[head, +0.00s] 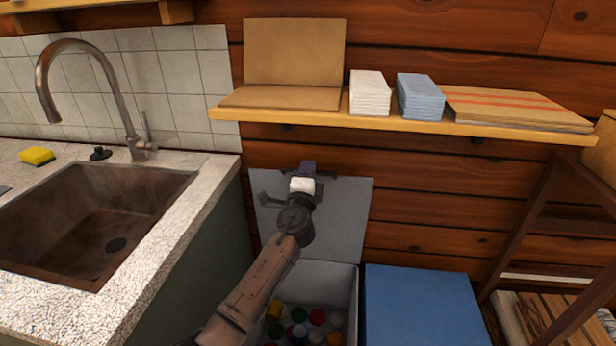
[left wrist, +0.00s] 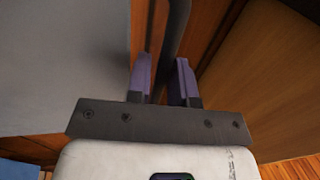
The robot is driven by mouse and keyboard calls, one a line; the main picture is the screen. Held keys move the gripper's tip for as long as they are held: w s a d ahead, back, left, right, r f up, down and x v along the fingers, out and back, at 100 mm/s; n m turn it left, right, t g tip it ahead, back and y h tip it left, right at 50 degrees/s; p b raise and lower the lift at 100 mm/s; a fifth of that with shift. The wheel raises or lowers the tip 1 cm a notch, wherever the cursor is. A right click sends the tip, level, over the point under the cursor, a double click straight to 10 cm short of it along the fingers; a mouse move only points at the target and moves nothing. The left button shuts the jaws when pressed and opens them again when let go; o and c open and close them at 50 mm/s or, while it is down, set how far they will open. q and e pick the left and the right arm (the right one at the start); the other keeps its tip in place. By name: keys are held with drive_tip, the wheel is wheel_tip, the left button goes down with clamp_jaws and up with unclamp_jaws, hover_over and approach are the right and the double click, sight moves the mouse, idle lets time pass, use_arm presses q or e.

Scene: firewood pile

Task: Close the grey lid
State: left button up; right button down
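The grey lid (head: 345,215) stands raised, nearly upright, against the wooden wall behind a light grey bin (head: 345,283). The bin is open and several round items in different colours show inside. My left gripper (head: 306,168) is at the lid's upper edge, and my left arm covers part of the lid and bin. In the left wrist view, the gripper's two purple fingers (left wrist: 165,78) are apart. The lid (left wrist: 60,65) fills the left side there, and its dark edge runs between the fingers; I cannot tell if they touch it. My right gripper is not in view.
A blue closed lid (head: 420,305) is right of the bin. A wooden shelf (head: 400,122) with stacked tiles and boards is above the lid. A counter with a sink (head: 90,225) is on the left, a dark rack (head: 530,215) on the right.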

use_arm(q)
drive_tip(key=shift+w, duration=0.15)
clamp_jaws()
idle(0.4)
